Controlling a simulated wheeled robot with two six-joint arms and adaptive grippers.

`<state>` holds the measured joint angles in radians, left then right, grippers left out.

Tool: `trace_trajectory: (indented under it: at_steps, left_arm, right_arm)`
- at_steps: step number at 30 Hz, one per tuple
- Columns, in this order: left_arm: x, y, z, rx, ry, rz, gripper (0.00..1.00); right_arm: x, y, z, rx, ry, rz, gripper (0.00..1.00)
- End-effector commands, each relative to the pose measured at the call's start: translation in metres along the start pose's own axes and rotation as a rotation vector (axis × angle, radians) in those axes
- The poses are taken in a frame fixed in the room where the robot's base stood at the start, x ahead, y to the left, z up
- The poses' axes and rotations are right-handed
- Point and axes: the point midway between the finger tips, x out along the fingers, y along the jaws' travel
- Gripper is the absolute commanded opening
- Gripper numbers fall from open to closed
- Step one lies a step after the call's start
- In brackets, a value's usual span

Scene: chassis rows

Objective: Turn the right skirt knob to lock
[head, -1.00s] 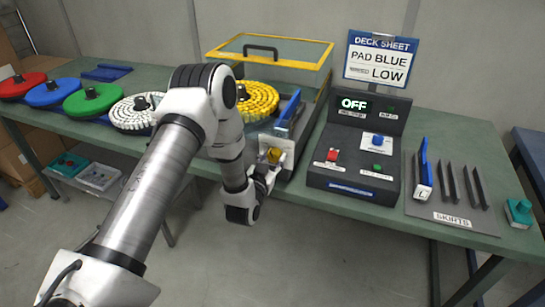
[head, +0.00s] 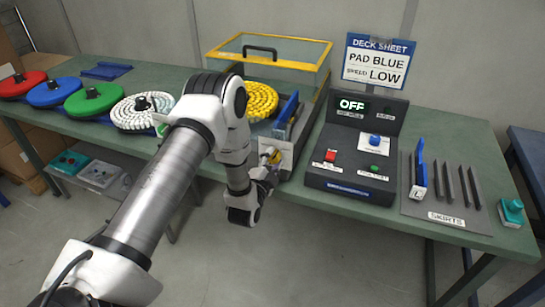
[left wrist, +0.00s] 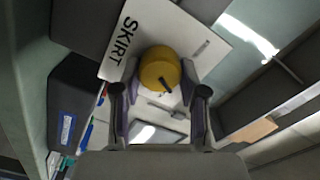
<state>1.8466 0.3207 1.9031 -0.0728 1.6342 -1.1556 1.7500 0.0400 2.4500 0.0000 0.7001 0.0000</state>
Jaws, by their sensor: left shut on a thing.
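The skirt knob (left wrist: 158,66) is yellow and round, with a dark mark near its lower right edge in the left wrist view. It sits on a white plate (left wrist: 112,60) lettered SKIRT. In the head view the knob (head: 274,157) is on the front of the machine with the yellow-rimmed cover. My left gripper (left wrist: 160,92) is shut on the knob, one finger at each side. In the head view the left gripper (head: 269,163) is partly covered by its own wrist. My right gripper is not in view.
A dark control box (head: 343,182) showing OFF stands right of the knob. A grey skirts mat (head: 470,223) with a blue-topped skirt (head: 420,173) and dark strips lies farther right. Coloured round pads (head: 93,99) line the table's left. A deck sheet sign (head: 376,61) stands behind.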

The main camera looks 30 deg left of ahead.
Motion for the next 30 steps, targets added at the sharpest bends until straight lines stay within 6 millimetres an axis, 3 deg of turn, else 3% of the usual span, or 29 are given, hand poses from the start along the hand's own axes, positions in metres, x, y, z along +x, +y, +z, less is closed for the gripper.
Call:
trace_trajectory:
  at_steps: [12,29,30]
  left_arm:
    - [0.0,0.0003,-0.0008,0.224,0.002,0.0,0.08]
    - [0.0,0.0013,-0.0004,0.26,0.002,0.0,0.08]
    - [0.0,0.0013,-0.0005,0.26,0.002,0.001,0.49]
  right_arm:
    - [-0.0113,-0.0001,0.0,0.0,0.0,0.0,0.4]
    - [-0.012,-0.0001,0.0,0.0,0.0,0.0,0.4]
    - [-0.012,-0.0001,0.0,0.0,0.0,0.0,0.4]
